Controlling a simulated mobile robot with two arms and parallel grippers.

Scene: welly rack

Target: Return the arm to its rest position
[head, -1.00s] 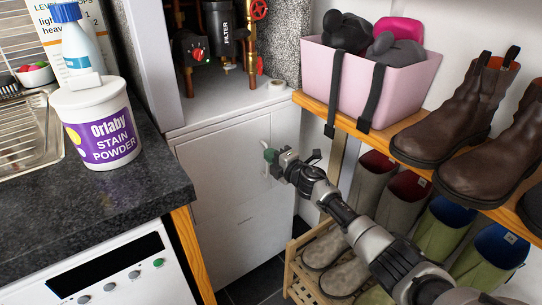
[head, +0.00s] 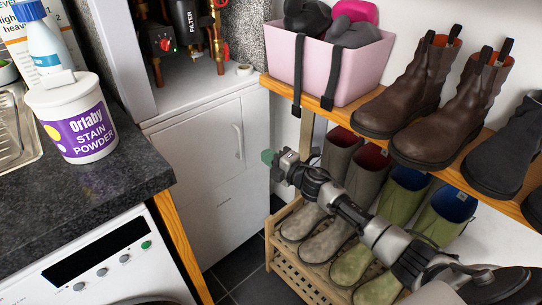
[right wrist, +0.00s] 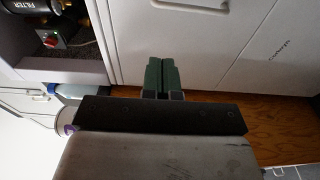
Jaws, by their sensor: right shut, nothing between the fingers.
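My right gripper (head: 268,157) has green fingertips and is in front of the white cabinet (head: 205,165), near its right edge, left of the wellies. In the right wrist view its two green fingers (right wrist: 161,74) are side by side, shut and empty. My right arm reaches in from the lower right of the head view, in front of the rack. Grey wellies (head: 316,218) and green wellies (head: 384,238) stand on the low wooden rack (head: 284,262). My left gripper is out of view.
A wooden shelf (head: 275,88) above the rack holds a pink bin (head: 355,75) and brown boots (head: 455,110). At the left, a dark worktop (head: 130,178) carries a stain powder tub (head: 75,120), above a white appliance (head: 120,260). Dark floor tiles (head: 240,282) lie bare between.

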